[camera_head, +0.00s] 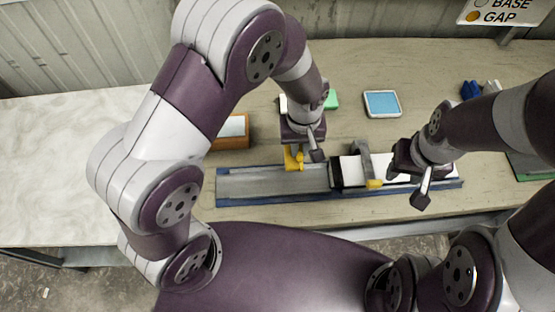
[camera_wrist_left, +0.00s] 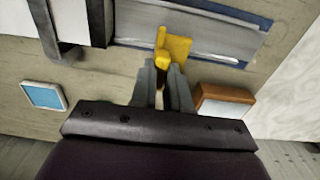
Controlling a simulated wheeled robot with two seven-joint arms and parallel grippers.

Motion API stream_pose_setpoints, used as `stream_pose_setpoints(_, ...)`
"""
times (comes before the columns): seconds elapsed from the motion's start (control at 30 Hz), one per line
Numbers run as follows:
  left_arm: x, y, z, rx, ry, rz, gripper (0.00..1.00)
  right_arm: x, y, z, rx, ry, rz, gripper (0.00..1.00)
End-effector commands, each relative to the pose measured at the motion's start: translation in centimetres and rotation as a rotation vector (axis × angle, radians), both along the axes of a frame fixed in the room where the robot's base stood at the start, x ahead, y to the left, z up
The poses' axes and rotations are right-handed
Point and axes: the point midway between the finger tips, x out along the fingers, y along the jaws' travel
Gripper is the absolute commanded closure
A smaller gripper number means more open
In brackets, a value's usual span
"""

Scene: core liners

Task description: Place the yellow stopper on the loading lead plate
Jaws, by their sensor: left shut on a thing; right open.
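The yellow stopper (camera_head: 293,158) is between the fingers of my left gripper (camera_head: 300,146), over the far side of the long grey plate (camera_head: 255,185). In the left wrist view the yellow stopper (camera_wrist_left: 177,46) overlaps the grey plate (camera_wrist_left: 215,36), with the left gripper's fingers (camera_wrist_left: 165,78) closed at its near end. I cannot tell whether it touches the plate. No label marks the loading lead plate; the grey plate has blue edging. My right gripper (camera_head: 421,186) is open and empty in front of the plate's right end.
A grey bracket (camera_head: 364,160) and a small yellow piece (camera_head: 374,184) sit at the white and black section right of the grey plate. Behind are an orange-brown box (camera_head: 231,143) and a blue-topped tray (camera_head: 382,104). The left white tabletop (camera_head: 60,165) is clear.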

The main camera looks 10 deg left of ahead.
Motion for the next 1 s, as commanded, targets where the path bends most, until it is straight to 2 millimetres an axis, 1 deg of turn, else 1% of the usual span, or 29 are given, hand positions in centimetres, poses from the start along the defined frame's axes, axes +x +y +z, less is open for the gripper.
stream_pose_setpoints(0.03,-0.9,1.4,-0.3,0.003,0.005,0.005,1.00,0.0,0.0,1.0,0.000,0.000,0.000,0.57)
stream_pose_setpoints(0.1,-1.7,2.9,-1.5,0.002,0.005,0.004,1.00,0.0,0.0,1.4,0.000,0.000,0.000,0.57)
stream_pose_setpoints(0.23,-2.6,4.5,-2.9,0.000,0.001,0.001,1.00,0.0,0.0,1.8,0.000,0.000,0.000,0.57)
stream_pose_setpoints(0.33,-2.9,5.0,-4.0,0.001,0.003,0.000,1.00,0.0,0.0,2.1,0.000,0.000,0.000,0.57)
stream_pose_setpoints(0.5,-2.9,5.0,-6.9,0.000,0.002,-0.001,1.00,0.0,0.0,2.8,0.000,0.000,0.000,0.57)
stream_pose_setpoints(0.6,-2.8,4.9,-7.4,-0.001,-0.001,-0.001,1.00,0.0,0.0,2.7,0.000,0.000,0.000,0.57)
stream_pose_setpoints(0.73,-2.8,4.9,-7.4,0.000,-0.002,-0.001,1.00,0.0,0.0,2.7,0.000,0.000,0.000,0.57)
stream_pose_setpoints(0.77,-2.8,4.9,-7.4,0.000,-0.002,-0.001,0.75,0.0,0.0,2.7,0.000,0.000,0.000,0.57)
stream_pose_setpoints(0.8,-2.8,4.9,-7.4,0.000,-0.002,-0.001,0.62,0.0,0.0,2.7,0.000,0.000,0.000,0.57)
stream_pose_setpoints(0.83,-2.8,4.9,-7.4,0.000,-0.002,-0.001,0.59,0.0,0.0,2.7,0.000,0.000,0.000,0.57)
stream_pose_setpoints(1.0,-2.8,4.9,-7.4,-0.001,-0.001,-0.001,0.59,0.0,0.0,2.7,0.000,0.000,0.000,0.57)
